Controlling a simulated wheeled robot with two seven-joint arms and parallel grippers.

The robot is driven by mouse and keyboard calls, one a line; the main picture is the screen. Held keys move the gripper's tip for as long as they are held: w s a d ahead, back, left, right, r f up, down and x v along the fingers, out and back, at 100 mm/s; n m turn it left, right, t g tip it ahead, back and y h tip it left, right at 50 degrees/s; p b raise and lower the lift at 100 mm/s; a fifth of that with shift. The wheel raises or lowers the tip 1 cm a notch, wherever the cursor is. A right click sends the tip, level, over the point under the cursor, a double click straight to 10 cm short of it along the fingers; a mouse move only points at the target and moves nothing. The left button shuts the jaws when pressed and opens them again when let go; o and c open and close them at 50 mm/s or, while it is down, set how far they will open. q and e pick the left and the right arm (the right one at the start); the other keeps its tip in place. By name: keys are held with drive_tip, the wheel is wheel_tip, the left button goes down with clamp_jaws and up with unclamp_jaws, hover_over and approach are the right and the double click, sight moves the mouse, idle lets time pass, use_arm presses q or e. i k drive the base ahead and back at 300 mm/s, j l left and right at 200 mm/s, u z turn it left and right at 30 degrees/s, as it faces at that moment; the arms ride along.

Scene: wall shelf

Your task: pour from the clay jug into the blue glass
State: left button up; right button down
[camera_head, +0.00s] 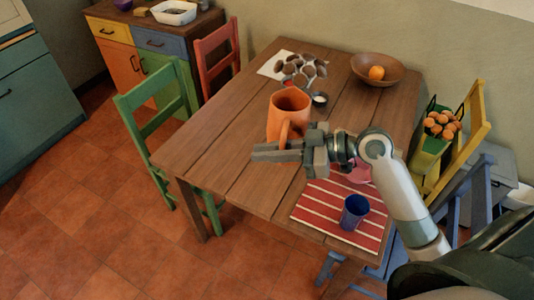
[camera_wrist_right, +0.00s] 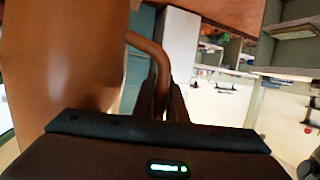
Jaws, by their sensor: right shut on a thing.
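The orange-brown clay jug (camera_head: 288,106) is over the middle of the wooden table, roughly upright with its open mouth visible. My right gripper (camera_head: 284,151) is shut on the jug's handle. In the right wrist view the jug's body (camera_wrist_right: 62,60) fills the left side, and its handle (camera_wrist_right: 160,65) runs down between the fingers (camera_wrist_right: 162,103). I cannot tell whether the jug's base touches the table. The blue glass (camera_head: 354,212) stands upright on the striped mat, to the lower right of the jug and apart from it. My left gripper is not in view.
The red-and-white striped mat (camera_head: 313,211) lies at the table's near right. A pink item (camera_head: 360,173) is partly hidden behind my right arm. A wooden bowl (camera_head: 397,73) with an orange, several brown-topped items (camera_head: 308,70) and a small dark cup (camera_head: 320,99) stand farther back.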

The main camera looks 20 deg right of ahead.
sight(355, 208)
drive_tip(key=z, duration=1.3)
drive_tip(key=k+j, duration=0.3)
drive_tip(key=j, duration=0.15)
drive_tip(key=k+j, duration=0.3)
drive_tip(key=j, duration=0.15)
drive_tip(key=i+j, duration=0.4)
